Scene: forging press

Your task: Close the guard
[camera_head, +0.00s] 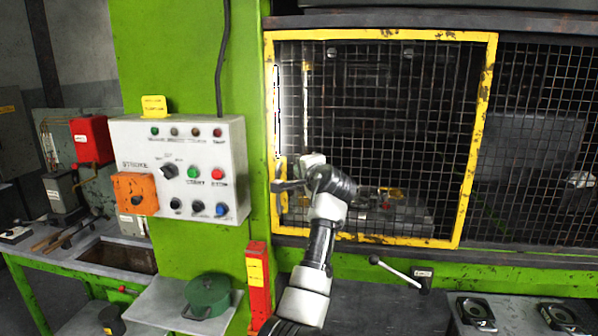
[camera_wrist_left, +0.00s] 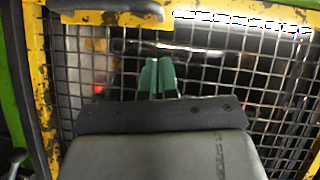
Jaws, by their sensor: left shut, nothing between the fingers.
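The guard is a yellow-framed wire mesh panel (camera_head: 478,125) across the press opening in the head view. Its left edge stands against the green column, and a yellow handle (camera_head: 281,170) is on its left upright. My left gripper (camera_head: 278,187) is at the lower left of the guard, by that handle. In the left wrist view, the green fingertips (camera_wrist_left: 158,78) are together with nothing between them, in front of the mesh. The yellow frame (camera_wrist_left: 38,95) shows at the left and a yellow bar (camera_wrist_left: 110,12) above the fingers. I cannot tell whether they touch the guard. My right gripper is not in view.
A control box (camera_head: 180,165) with buttons hangs on the green column (camera_head: 165,60) at left. A red post (camera_head: 258,280) stands below. A green pot (camera_head: 207,296) sits on a shelf. A lever (camera_head: 397,271) sticks out below the guard. More mesh (camera_head: 540,160) lies right of it.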

